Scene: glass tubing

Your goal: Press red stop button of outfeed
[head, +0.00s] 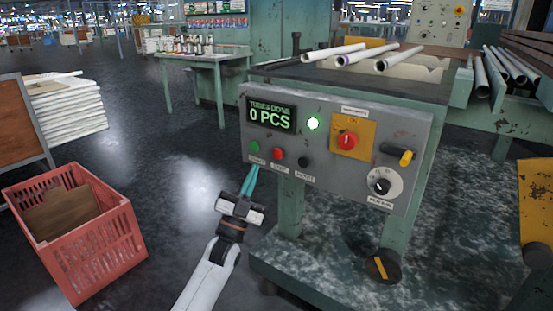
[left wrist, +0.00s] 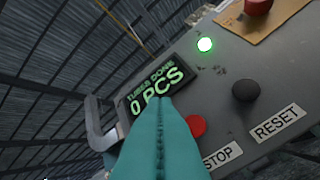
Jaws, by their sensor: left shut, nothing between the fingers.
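The outfeed's grey control panel (head: 325,165) faces me. Its small red stop button (head: 278,153) sits low on the left, between a green start button (head: 255,147) and a black reset button (head: 304,162). My left gripper (head: 254,168) is shut and empty, its teal fingers pointing up at the panel just below and left of the stop button. In the left wrist view the fingers (left wrist: 161,105) partly cover the red stop button (left wrist: 197,125), which lies just right of them. The fingers appear apart from it. My right gripper is not in view.
A display (head: 270,115) reads 0 PCS beside a lit green lamp (head: 313,123). A larger red knob (head: 347,140) sits on a yellow plate. Glass tubes (head: 400,57) lie on top. A red crate (head: 85,235) stands on the floor at left.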

